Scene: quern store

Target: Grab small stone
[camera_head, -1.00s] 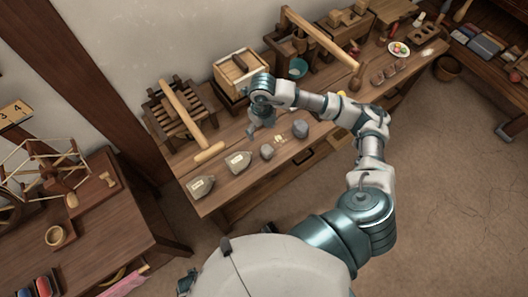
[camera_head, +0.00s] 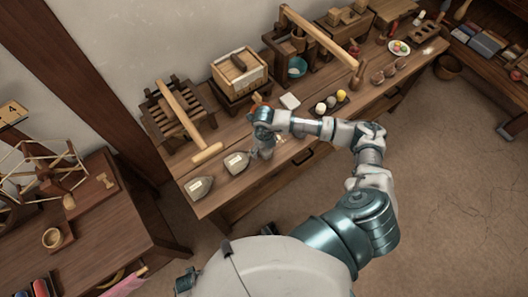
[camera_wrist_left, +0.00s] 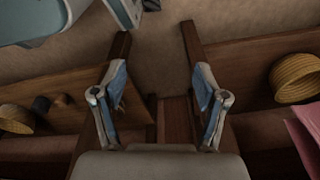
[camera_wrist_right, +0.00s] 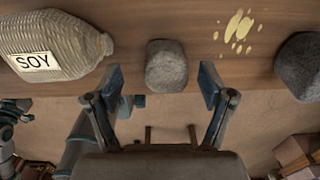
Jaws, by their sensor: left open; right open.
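The small stone (camera_wrist_right: 167,66) is grey and rounded. In the right wrist view it sits on the wooden bench top, between and just beyond the tips of my right gripper (camera_wrist_right: 162,84). That gripper is open, with nothing held. In the head view the right gripper (camera_head: 262,152) is low over the bench and hides the small stone. A larger grey stone (camera_wrist_right: 302,66) lies to the right in the right wrist view. My left gripper (camera_wrist_left: 159,78) is open and empty, away from the stones.
A sack marked SOY (camera_wrist_right: 52,46) lies left of the small stone; pale yellow flakes (camera_wrist_right: 238,28) lie right of it. Two labelled sacks (camera_head: 200,188) (camera_head: 236,162) line the bench's near end. A wooden handle (camera_head: 208,153) and a box (camera_head: 240,72) stand behind.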

